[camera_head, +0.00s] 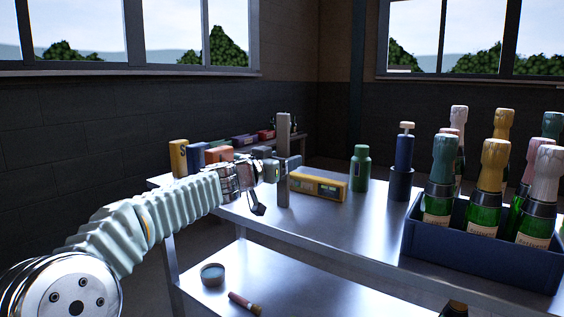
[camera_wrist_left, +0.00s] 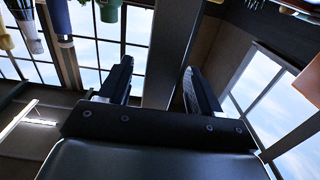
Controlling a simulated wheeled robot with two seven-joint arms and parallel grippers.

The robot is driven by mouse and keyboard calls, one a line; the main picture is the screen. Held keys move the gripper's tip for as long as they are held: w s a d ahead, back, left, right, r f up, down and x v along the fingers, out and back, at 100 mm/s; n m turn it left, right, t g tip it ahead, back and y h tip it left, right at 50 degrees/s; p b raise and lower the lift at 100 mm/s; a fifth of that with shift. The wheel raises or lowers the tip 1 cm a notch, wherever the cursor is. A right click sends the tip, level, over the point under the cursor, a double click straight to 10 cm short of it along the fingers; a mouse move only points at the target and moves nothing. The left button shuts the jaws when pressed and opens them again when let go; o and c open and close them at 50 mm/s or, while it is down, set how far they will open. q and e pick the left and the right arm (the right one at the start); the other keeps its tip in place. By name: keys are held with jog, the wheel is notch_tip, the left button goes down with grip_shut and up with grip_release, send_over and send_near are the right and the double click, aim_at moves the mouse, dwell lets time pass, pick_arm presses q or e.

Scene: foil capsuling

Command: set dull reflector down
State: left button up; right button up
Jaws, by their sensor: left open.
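A tall, narrow grey panel, which I take to be the dull reflector (camera_head: 284,192), stands upright at the left part of the steel table (camera_head: 330,232). Its foot appears to rest on the tabletop. My left gripper (camera_head: 285,166) reaches it from the left at about mid height. In the left wrist view the panel (camera_wrist_left: 172,45) lies between the two fingers of my left gripper (camera_wrist_left: 158,88). The fingers are open, with a gap on the left side; whether the right finger touches the panel I cannot tell. My right gripper is not in view.
A yellow box (camera_head: 319,186) lies just right of the panel. A green bottle (camera_head: 360,168) and a dark blue pump bottle (camera_head: 402,165) stand further right. A blue crate (camera_head: 480,247) holds several foil-topped bottles. The front middle of the tabletop is clear.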

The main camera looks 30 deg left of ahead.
pick_arm(q)
jog(key=s, duration=1.2)
jog(key=shift+a, duration=0.4)
